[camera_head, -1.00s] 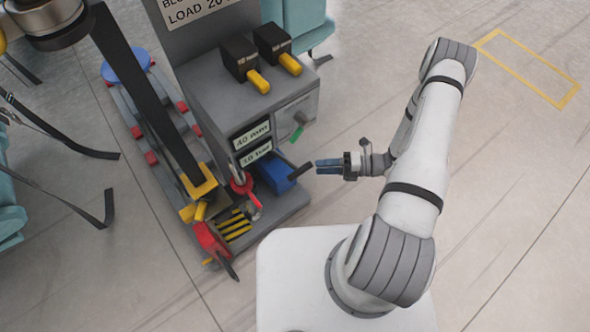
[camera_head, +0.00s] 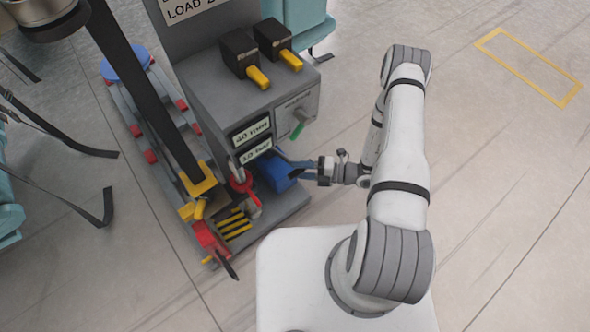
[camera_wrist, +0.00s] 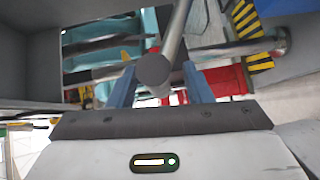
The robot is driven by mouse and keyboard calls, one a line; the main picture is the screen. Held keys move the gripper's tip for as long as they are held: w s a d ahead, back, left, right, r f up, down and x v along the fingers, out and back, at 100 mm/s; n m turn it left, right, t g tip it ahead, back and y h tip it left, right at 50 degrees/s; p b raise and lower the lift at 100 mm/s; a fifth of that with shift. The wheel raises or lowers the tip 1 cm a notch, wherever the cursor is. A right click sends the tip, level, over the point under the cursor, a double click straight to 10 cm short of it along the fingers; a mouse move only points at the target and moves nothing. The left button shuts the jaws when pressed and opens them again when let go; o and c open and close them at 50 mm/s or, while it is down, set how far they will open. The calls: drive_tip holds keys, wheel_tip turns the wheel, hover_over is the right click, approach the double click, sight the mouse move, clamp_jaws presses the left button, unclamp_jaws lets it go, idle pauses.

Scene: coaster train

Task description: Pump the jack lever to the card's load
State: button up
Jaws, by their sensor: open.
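The jack lever shows in the wrist view as a grey bar with a round dark end (camera_wrist: 153,70), between my two blue fingers. In the head view its dark end (camera_head: 297,173) is largely covered by the fingers. My gripper (camera_head: 290,166) is open around the lever end, beside the grey jack cabinet; the wrist view cannot settle whether a finger touches it. The load card (camera_head: 186,8) is at the top of the cabinet, cut off by the frame; only "LOAD 2" reads clearly. Two readout plates, upper (camera_head: 252,131) and lower (camera_head: 255,151), are on the cabinet front.
Two black boxes with yellow handles (camera_head: 258,77) stand on the cabinet. A green-handled valve (camera_head: 298,130) is on its side. A red part (camera_head: 208,240) and striped plate (camera_head: 234,224) lie in front.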

drive_tip(key=shift+c, duration=0.2)
clamp_jaws()
idle(0.3)
